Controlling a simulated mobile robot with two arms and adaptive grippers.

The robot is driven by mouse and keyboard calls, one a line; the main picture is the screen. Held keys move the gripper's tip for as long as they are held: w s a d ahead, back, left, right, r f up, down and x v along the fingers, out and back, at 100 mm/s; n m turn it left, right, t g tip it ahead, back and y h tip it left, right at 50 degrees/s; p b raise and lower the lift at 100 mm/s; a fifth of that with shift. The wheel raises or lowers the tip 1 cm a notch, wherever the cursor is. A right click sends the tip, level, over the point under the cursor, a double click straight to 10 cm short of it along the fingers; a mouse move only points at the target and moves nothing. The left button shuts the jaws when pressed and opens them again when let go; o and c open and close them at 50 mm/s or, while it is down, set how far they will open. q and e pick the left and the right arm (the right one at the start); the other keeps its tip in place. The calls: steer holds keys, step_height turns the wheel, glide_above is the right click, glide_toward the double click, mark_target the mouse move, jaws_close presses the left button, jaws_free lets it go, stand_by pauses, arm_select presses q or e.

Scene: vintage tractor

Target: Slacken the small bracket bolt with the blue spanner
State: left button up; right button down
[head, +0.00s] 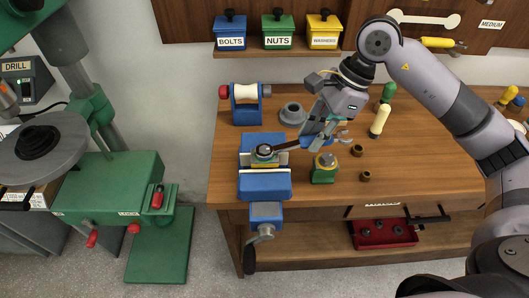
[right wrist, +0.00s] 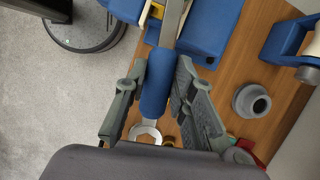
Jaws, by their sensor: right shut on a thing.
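The blue spanner (head: 318,141) is in my right gripper (head: 328,128), whose fingers are shut around its blue handle. The handle also shows between the fingers in the right wrist view (right wrist: 157,85). Its dark shaft reaches left to the bracket bolt (head: 264,149) held in the blue vise (head: 264,185). The spanner's far end lies over or at the bolt; I cannot tell whether it is seated. Its open grey end (right wrist: 147,132) sticks out on the near side in the right wrist view. My left gripper is not in view.
A green block with a yellow top (head: 325,168) stands right of the vise, close under my gripper. A grey flanged part (head: 292,113) and a blue roller stand (head: 246,104) are behind. The bench's right front is clear.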

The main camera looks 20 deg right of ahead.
steer(key=shift+w+a+n+g, duration=0.15)
steer(key=shift+w+n+g, duration=0.3)
steer(key=shift+w+n, duration=0.8)
steer(key=shift+w+a+n+g, duration=0.1)
steer(key=shift+w+n+g, duration=0.35)
steer(key=shift+w+n, duration=0.75)
steer(key=shift+s, duration=0.2)
steer(key=c, duration=1.9)
jaws_free()
jaws_close()
